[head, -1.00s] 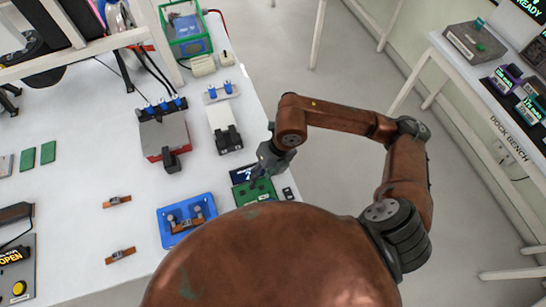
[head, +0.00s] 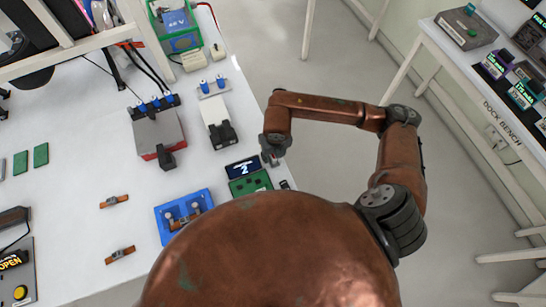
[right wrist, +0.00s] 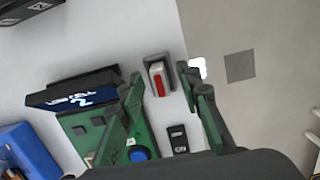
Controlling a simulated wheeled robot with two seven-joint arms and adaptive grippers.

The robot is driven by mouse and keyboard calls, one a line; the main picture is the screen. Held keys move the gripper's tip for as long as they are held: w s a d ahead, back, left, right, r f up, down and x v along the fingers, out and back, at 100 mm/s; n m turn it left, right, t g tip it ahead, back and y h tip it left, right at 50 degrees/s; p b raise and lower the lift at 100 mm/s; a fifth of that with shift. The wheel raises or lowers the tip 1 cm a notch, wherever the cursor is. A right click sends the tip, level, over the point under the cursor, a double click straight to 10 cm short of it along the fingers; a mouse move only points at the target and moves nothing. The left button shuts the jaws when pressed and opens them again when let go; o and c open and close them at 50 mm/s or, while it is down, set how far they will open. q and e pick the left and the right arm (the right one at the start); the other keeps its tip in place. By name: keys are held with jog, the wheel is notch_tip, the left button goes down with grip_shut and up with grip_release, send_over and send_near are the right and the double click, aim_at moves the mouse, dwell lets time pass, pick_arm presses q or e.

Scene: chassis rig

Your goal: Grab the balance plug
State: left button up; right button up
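In the right wrist view, a small white and red piece (right wrist: 157,80), which looks like the balance plug, sits upright in a grey holder (right wrist: 151,60) on the white table. My right gripper (right wrist: 162,74) is open, with one finger on each side of the plug and no visible contact. In the head view my right gripper (head: 271,160) points down near the table's right edge, beside the display (head: 242,168); the plug is hidden there. My left gripper is not in view.
A green board (head: 250,184) lies by the display, with a small black switch-like piece (right wrist: 178,138) near it. A blue tray (head: 185,215) stands to the left. A white-and-black unit (head: 217,122) stands behind. Floor lies beyond the table edge.

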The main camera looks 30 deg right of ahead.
grip_shut()
dwell(0.3)
jog(key=shift+r, duration=0.15)
